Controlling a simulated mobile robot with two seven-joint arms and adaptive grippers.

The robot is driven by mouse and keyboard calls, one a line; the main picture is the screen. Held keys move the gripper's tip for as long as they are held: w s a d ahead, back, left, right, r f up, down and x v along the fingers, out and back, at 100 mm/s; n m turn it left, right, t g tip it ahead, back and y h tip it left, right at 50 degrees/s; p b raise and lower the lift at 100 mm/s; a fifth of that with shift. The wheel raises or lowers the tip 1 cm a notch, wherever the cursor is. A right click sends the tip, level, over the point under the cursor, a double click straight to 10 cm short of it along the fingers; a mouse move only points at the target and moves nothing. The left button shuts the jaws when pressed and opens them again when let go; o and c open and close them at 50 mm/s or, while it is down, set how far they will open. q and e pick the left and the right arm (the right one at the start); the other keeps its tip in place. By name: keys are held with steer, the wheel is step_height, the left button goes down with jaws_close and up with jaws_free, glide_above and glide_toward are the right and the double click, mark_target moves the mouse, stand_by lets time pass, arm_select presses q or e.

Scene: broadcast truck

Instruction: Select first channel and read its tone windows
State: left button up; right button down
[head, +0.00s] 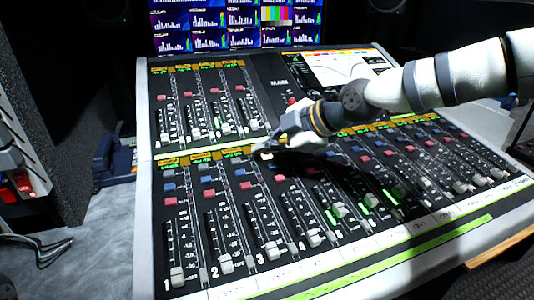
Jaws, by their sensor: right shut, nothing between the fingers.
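The mixing console (150,240) fills the middle of the head view, its front bank of channel strips numbered from 1 at the left. The channel 1 fader (177,276) sits near the bottom of its slot. Small lit displays (202,160) and blue and red buttons (169,201) line the top of the strips. My right gripper (268,152) is shut and empty, over the top of the front bank, right of channel 1. Whether it touches the panel I cannot tell. It and its arm hide some strips. My left gripper is not in view.
A monitor wall (230,25) with bar graphs and colour bars stands behind the console. A screen with a curve (342,66) sits at the console's upper right. A dark cabinet (65,120) and a blue object (113,160) stand left. The space above the left strips is clear.

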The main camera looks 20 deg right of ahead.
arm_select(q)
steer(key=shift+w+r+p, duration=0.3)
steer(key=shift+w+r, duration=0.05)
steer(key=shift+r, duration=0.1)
arm_select(e)
steer(key=shift+s+r, duration=0.1)
steer(key=shift+r, duration=0.7)
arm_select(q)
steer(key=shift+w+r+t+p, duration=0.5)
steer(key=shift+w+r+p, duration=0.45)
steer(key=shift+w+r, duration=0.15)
arm_select(e)
steer(key=r, duration=0.5)
steer(key=shift+s, duration=0.35)
